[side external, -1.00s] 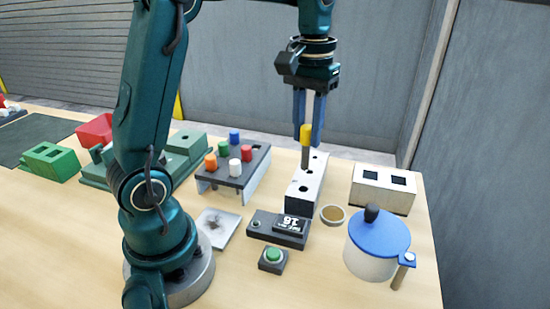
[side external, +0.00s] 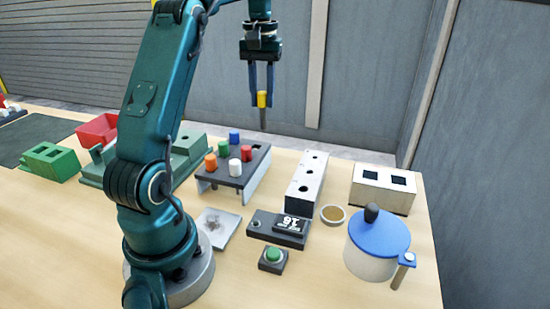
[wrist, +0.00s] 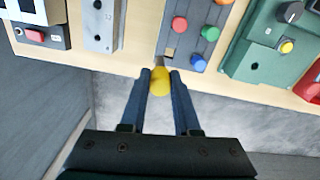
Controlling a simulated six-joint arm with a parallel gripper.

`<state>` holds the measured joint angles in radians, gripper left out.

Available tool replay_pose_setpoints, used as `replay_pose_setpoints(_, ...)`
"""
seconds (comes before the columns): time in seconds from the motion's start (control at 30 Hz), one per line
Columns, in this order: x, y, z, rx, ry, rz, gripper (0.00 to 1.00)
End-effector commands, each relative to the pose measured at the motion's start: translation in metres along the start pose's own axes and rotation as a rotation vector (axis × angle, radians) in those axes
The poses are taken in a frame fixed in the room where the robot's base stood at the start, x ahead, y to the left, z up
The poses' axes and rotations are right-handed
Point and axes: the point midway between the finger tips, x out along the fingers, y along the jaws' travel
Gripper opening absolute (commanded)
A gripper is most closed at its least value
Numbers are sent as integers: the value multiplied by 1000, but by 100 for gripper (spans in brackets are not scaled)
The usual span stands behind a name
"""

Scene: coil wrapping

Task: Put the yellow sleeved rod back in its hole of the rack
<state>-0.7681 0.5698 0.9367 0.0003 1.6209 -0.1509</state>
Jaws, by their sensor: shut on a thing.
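My gripper (side external: 262,93) is shut on the yellow sleeved rod (side external: 262,100), its grey shaft hanging straight down. It is held in the air above and behind the rack (side external: 255,172), near the rack's far right end. The rack is a dark-topped stand holding several rods with blue, red, orange, green and white sleeves. An empty hole (side external: 257,148) shows at its far right corner. In the wrist view, the yellow sleeve (wrist: 160,82) is between the two fingers, and the rack (wrist: 179,45) is just beyond it. The rod's lower end is hard to see there.
A pale block with holes (side external: 306,180) stands right of the rack. A white two-slot box (side external: 383,188), a blue-lidded pot (side external: 377,240), a small round dish (side external: 333,214), a display unit (side external: 279,229) and a green button box (side external: 272,259) stand nearby. Green fixtures are at left.

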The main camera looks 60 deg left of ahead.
Motion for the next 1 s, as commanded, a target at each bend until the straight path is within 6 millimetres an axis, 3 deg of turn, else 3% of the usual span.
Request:
replay_pose_setpoints(0.2,12,-21,-7,-65,-16,-2,0)
replay_pose_setpoints(1.0,106,-21,-5,-63,-16,-3,0)
